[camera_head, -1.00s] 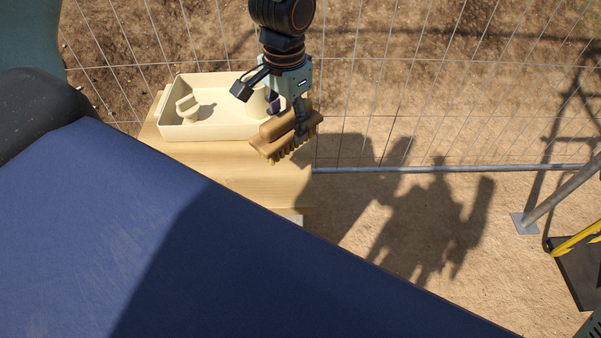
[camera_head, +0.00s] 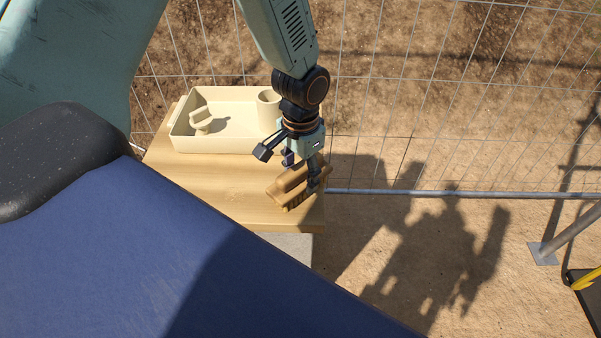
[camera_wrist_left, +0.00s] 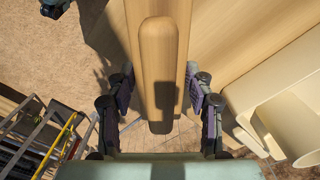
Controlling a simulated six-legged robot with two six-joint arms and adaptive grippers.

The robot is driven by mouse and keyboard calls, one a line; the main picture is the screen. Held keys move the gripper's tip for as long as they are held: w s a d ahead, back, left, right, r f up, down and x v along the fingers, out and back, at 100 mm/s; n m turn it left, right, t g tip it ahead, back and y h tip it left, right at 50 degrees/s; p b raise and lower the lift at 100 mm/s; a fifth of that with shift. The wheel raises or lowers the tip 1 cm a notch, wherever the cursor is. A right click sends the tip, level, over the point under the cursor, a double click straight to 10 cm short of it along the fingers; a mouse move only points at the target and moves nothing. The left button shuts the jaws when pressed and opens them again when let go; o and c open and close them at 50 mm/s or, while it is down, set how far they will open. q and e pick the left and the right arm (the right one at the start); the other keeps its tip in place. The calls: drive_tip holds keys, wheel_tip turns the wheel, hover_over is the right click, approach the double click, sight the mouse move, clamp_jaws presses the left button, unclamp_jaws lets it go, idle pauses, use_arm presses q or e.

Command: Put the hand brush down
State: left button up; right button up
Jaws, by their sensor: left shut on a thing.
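The hand brush (camera_head: 291,186) is wooden, with a raised rounded handle, and its bristles face down. It is over the right end of the wooden tabletop (camera_head: 215,186), in front of the tray; I cannot tell if the bristles touch the wood. My left gripper (camera_head: 301,174) points down from above and is shut on the brush. In the left wrist view the brush's handle (camera_wrist_left: 158,65) runs lengthwise between the two fingers of the gripper (camera_wrist_left: 160,92). My right gripper is not in view.
A cream tray (camera_head: 205,145) stands at the back of the tabletop, with a cup (camera_head: 268,108) and a small cream holder (camera_head: 201,119) in it. A wire fence (camera_head: 420,138) runs behind. A large blue surface (camera_head: 110,240) fills the lower left. Bare tabletop lies left of the brush.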

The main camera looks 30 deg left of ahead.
use_arm(q)
drive_tip(key=o, duration=1.1)
drive_tip(key=shift+f, duration=0.1)
drive_tip(key=shift+r, duration=0.2)
wheel_tip(320, 180, up, 12)
drive_tip(key=p, duration=0.3)
